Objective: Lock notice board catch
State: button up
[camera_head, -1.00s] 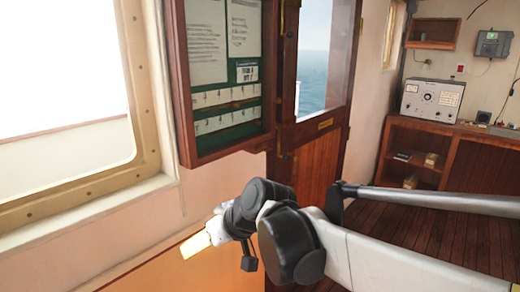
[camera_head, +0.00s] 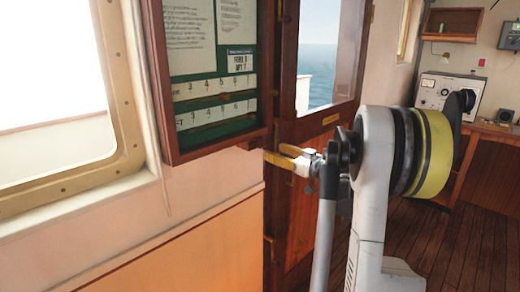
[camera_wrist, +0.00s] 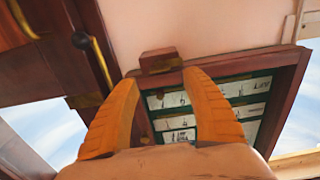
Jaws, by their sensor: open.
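The notice board (camera_head: 208,146) hangs on the wall in a dark wood frame, with papers and number strips on a green backing. In the wrist view the board's frame (camera_wrist: 292,95) shows at the right, seen from below. A small wooden block (camera_wrist: 160,61), which looks like the catch, sits at the frame's edge against the wall. Its turned position is hard to tell. My gripper (camera_head: 277,156) is beside the board's lower right corner. In the wrist view my gripper (camera_wrist: 160,79) has its orange fingers spread, with the block just beyond and between their tips; contact is unclear.
A wooden door (camera_head: 300,190) with a window stands close to the right of the board. A dark knob on a brass lever (camera_wrist: 83,42) is left of my fingers. A window frame (camera_head: 125,120) is at the left. The wooden floor (camera_head: 430,240) is clear.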

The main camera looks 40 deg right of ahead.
aim_at(262, 146)
jog(key=w, duration=0.2)
jog(key=w+b, duration=0.1)
jog(key=w, duration=0.4)
jog(key=shift+a, duration=0.25)
jog(key=shift+c, duration=0.5)
grip_shut()
